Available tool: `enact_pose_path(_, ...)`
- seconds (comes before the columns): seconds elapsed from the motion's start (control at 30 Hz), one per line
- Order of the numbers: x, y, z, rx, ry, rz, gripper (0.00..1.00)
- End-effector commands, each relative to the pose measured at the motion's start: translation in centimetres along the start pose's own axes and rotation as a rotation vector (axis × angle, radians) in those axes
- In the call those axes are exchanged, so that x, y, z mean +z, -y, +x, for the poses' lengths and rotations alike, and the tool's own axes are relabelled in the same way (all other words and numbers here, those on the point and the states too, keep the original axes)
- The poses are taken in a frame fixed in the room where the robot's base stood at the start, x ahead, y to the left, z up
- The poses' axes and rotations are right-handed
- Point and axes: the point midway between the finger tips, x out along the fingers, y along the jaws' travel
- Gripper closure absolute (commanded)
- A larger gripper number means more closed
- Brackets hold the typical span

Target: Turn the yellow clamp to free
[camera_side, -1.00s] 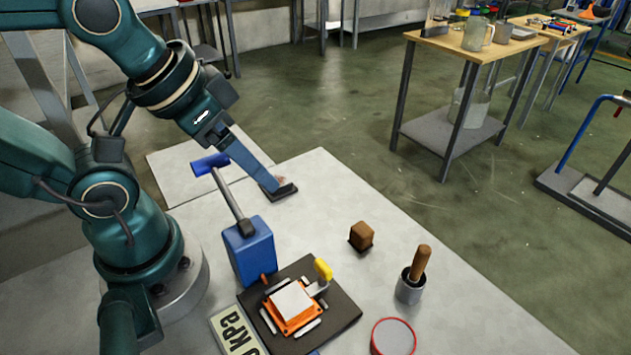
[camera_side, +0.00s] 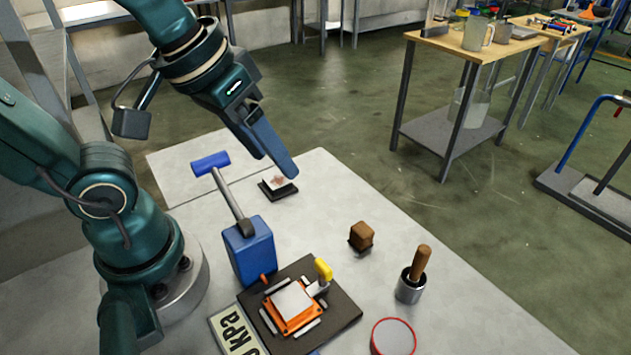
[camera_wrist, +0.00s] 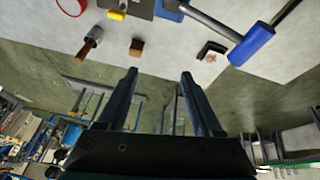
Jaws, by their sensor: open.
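The yellow clamp (camera_side: 323,270) stands upright at the far-right corner of an orange fixture (camera_side: 294,307) with a pale square top. The fixture sits on a dark base plate (camera_side: 340,312) on the table. In the wrist view the yellow clamp (camera_wrist: 116,14) shows near the top edge, with the rest of its fixture mostly cut off. My gripper (camera_side: 293,172) is above the table's far part, well away from the clamp. In the wrist view its two fingers (camera_wrist: 160,74) are apart with nothing between them.
A blue block with a blue-headed hammer (camera_side: 210,163) stands left of the fixture. A small dark stand (camera_side: 278,188) lies near my gripper. A brown block (camera_side: 361,236), a wooden-handled tool in a metal cup (camera_side: 410,290) and a red-rimmed dish (camera_side: 393,338) are to the right. A kPa display (camera_side: 237,335) is in front.

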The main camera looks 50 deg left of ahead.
Motion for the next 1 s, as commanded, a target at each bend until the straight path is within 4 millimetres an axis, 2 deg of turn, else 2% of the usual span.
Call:
enact_pose_path(0.27,-0.7,-4.7,2.7,-0.006,0.215,0.004,0.32)
enact_pose_path(0.5,1.2,-8.3,5.9,-0.048,0.366,0.100,0.32)
enact_pose_path(0.77,3.2,-9.1,7.5,-0.069,0.426,0.170,0.32)
enact_pose_path(1.0,4.4,-8.8,10.1,-0.070,0.426,0.169,0.32)
